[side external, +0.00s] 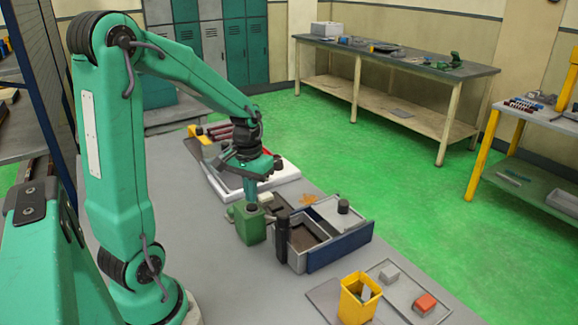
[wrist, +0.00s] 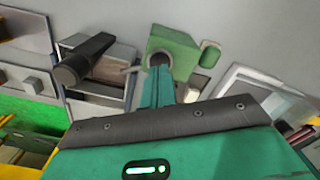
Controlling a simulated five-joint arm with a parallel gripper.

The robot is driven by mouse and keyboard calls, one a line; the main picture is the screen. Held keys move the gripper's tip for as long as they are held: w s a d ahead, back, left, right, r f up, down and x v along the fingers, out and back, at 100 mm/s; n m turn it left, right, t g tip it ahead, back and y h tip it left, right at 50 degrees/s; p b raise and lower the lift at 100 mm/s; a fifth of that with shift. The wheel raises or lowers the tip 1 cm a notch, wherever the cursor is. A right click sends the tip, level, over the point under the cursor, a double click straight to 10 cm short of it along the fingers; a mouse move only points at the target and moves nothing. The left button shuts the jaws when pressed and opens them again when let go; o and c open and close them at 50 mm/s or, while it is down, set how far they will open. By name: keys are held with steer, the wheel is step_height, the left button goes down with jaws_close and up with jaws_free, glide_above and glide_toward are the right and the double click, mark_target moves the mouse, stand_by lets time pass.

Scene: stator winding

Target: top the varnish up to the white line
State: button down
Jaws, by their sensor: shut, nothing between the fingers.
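A green can (side external: 250,225) stands on the grey bench; in the wrist view its body (wrist: 180,45) has a round dark opening on top. My gripper (side external: 251,203) is shut and empty, pointing down at the can's top. In the wrist view its teal fingertips (wrist: 159,72) overlap the opening's near edge; I cannot tell whether they touch or enter it. Right of the can is an open blue and grey tank (side external: 303,238) with a brown interior, perhaps the varnish. I cannot make out a white line or the varnish level.
A dark upright cylinder (side external: 282,238) stands between can and tank. A black knob (side external: 343,206) sits on the tank's grey lid (side external: 325,213). A white tray (side external: 285,172) is behind.

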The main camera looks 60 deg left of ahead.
steer(key=shift+f, duration=0.35)
stand_by(0.6)
steer(key=shift+f, duration=0.35)
steer(key=shift+f, duration=0.25)
stand_by(3.5)
steer(key=shift+r, duration=3.55)
steer(key=s+d+r+m+t, duration=0.2)
steer(key=s+d+r+m, duration=0.1)
steer(key=d, duration=0.4)
steer(key=s+d+r+m+t, duration=0.3)
steer(key=s+d+r, duration=0.1)
steer(key=d, duration=0.4)
steer(key=shift+t, duration=0.3)
